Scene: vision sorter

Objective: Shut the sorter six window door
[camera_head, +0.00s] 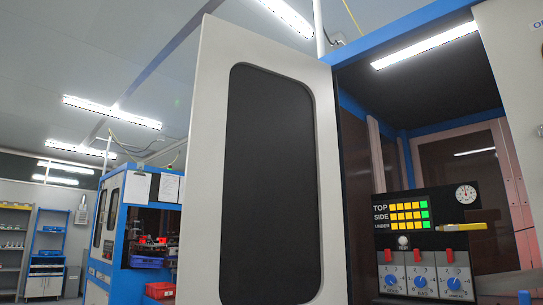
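The window door (213,150) is a tall pale grey panel with a long dark rounded window (272,180). It stands open, swung out to the left of the blue-framed sorter cabinet (400,30). The door's lower edge is cut off by the bottom of the picture. The cabinet's opening is uncovered, and a control panel (425,245) with yellow and green lights, blue dials and red switches shows inside it. My gripper is not in view, so its place relative to the door is hidden. No handle shows clearly on the door.
Another blue and white machine (118,235) stands behind at the left, with a red bin (160,290) at its base. Shelves (48,235) stand along the far left wall. A pale panel (515,80) borders the opening at the right. The floor is barely visible.

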